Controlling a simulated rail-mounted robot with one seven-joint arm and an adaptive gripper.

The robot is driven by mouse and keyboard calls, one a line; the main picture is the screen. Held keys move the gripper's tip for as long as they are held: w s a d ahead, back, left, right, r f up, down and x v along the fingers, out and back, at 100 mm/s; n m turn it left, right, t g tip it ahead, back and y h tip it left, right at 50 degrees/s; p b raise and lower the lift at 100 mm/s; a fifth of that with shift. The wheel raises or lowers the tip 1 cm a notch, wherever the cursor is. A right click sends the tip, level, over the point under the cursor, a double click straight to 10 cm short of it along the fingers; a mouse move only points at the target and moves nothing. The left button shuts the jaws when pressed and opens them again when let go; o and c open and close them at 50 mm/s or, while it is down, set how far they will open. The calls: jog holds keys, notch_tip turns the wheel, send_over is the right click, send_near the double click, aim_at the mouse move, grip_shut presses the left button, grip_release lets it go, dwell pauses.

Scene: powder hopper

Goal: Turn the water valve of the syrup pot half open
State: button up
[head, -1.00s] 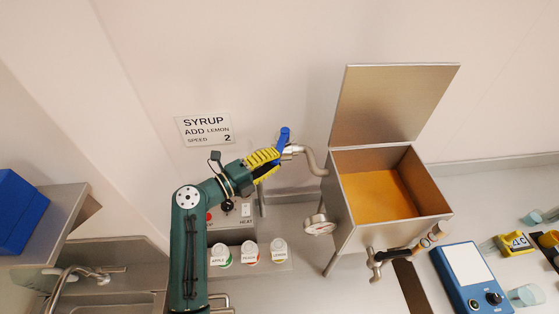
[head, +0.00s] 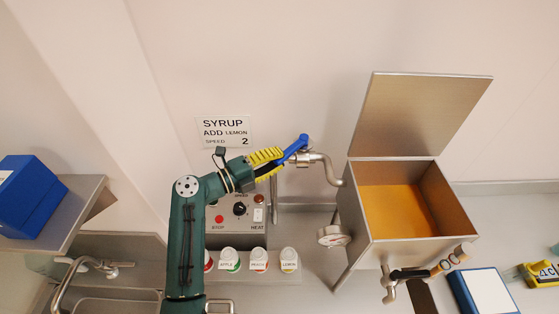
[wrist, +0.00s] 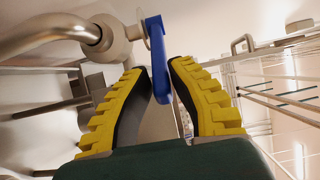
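The water valve's blue lever (head: 293,149) sits on the metal pipe (head: 326,164) that leads to the syrup pot (head: 408,245). In the head view the lever slants down and left from its upper right end. My gripper (head: 280,160) is at the lever, left of the pipe. In the wrist view the blue lever (wrist: 160,55) reaches between the two yellow fingers (wrist: 160,68). It lies close to the right finger's dark pad, and a gap shows to the left finger. The fingers are apart. Whether the right pad touches the lever is unclear.
The pot's lid (head: 418,115) stands open over orange syrup. A gauge (head: 334,236) and a front tap (head: 390,285) stick out of the pot. A control panel (head: 240,212) and several labelled jars (head: 259,260) are below my arm. The wall sign (head: 225,131) reads "SYRUP ADD LEMON SPEED 2".

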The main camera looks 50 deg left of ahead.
jog(key=o, duration=0.4)
jog(key=shift+o, duration=0.2)
jog(key=s+a, duration=0.5)
jog(key=s, duration=0.2)
jog(key=shift+a+b, duration=0.35)
jog(key=shift+b, duration=0.1)
